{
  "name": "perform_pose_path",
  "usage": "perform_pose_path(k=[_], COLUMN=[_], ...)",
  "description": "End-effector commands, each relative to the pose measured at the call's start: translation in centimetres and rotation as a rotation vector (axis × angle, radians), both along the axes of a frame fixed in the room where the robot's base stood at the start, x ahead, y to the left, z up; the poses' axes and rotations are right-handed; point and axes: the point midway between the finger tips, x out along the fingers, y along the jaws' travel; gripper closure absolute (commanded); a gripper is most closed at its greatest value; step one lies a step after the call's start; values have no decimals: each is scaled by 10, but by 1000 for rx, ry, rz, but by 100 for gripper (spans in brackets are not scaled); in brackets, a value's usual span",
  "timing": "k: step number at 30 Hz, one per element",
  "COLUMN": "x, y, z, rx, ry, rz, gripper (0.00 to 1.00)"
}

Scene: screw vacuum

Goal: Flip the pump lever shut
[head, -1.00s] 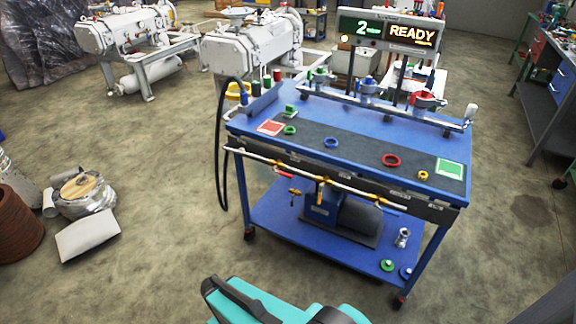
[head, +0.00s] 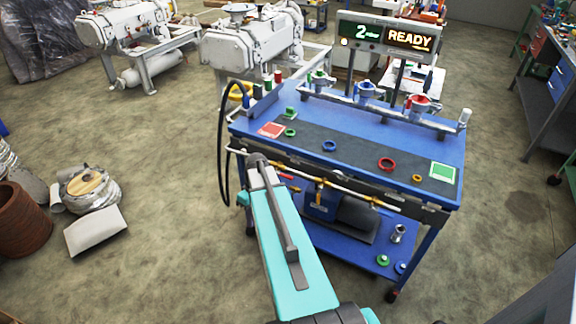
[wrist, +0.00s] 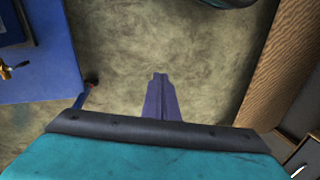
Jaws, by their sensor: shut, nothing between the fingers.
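The pump (head: 357,221), a dark cylinder with a blue housing, sits on the cart's lower shelf in the head view. Small orange-yellow levers, one of them (head: 319,193) in front of the pump, hang from the pale pipe along the cart's front; I cannot tell which is the pump lever or its exact angle. In the wrist view my gripper (wrist: 160,78) is shut and empty, over bare floor, apart from the cart. A brass-coloured fitting (wrist: 12,70) shows at the left edge there. In the head view my arm hides the gripper and the cart's front left.
The blue cart (head: 250,127) carries coloured rings on top and a raised rail with several valves behind them. A display (head: 385,37) reads READY. A black hose (head: 222,150) loops at the cart's left.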

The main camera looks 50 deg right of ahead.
Motion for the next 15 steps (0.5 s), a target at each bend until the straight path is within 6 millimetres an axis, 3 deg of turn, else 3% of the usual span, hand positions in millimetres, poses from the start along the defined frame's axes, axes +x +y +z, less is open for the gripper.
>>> perform_pose_path(k=[1,7,15], x=[5,10,-4], y=[-22,-92,-182], z=[22,93,192], rx=[-4,-21,-66], ry=[-26,-122,-240], rz=[-1,24,64], gripper=[100,100,100])
